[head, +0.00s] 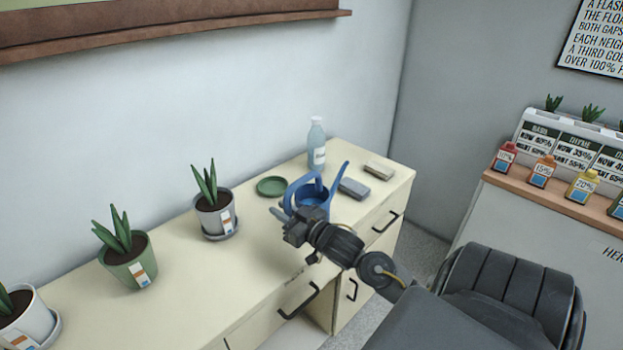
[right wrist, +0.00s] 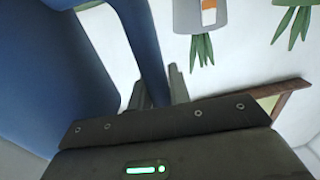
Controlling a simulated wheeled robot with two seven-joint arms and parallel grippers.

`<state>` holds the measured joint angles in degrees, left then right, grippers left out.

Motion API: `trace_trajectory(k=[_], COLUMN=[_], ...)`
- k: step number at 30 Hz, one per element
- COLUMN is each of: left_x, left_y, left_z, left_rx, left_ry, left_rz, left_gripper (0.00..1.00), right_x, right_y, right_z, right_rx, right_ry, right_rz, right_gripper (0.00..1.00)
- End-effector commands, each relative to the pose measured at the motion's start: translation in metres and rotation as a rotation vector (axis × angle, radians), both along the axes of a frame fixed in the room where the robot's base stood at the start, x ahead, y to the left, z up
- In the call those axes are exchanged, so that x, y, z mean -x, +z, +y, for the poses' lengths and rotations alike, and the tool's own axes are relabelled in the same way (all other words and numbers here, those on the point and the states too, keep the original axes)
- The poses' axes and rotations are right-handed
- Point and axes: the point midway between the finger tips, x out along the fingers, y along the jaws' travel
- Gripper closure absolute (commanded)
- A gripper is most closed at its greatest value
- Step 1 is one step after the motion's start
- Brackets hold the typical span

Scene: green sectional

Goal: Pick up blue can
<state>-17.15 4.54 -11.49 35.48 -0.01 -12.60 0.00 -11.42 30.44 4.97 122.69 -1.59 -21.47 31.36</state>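The blue can (head: 312,194) is a watering can with a looped handle on its left and a spout rising to the right. It is at the right part of the cream dresser top, upright as far as I can see. My right gripper (head: 286,220) is at its near left side, partly covering it. In the right wrist view the can's handle (right wrist: 143,45) runs down between my right fingers (right wrist: 159,92), which lie close on both sides of it. The can's body fills the left of that view. My left gripper is not in view.
On the dresser (head: 190,300) stand a bottle (head: 317,145), a green saucer (head: 272,186), a grey block (head: 354,188), a beige block (head: 379,170) and potted plants, including a grey pot (head: 215,217) and a green pot (head: 131,264). The front left top is bare.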

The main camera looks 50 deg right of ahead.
Motion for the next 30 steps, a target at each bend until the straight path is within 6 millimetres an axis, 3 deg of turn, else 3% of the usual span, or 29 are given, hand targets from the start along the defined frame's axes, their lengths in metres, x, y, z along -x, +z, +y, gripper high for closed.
trace_trajectory(k=[11, 17, 22, 30], left_x=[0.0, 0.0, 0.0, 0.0], left_y=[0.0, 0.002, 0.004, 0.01], left_z=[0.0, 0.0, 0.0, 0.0], left_rx=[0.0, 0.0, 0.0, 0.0], left_ry=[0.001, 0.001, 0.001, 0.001], left_rz=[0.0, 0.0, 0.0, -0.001], left_gripper=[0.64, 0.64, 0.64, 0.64], right_x=[0.0, 0.0, 0.002, 0.053], right_y=[0.003, 0.014, 0.038, 0.097], right_z=[0.0, 0.0, 0.0, 0.004], right_rx=[0.001, 0.002, 0.004, 0.008], right_ry=[0.0, 0.001, 0.002, 0.003], right_rz=[-0.004, -0.007, -0.008, -0.005], right_gripper=[1.0, 1.0, 1.0, 1.0])
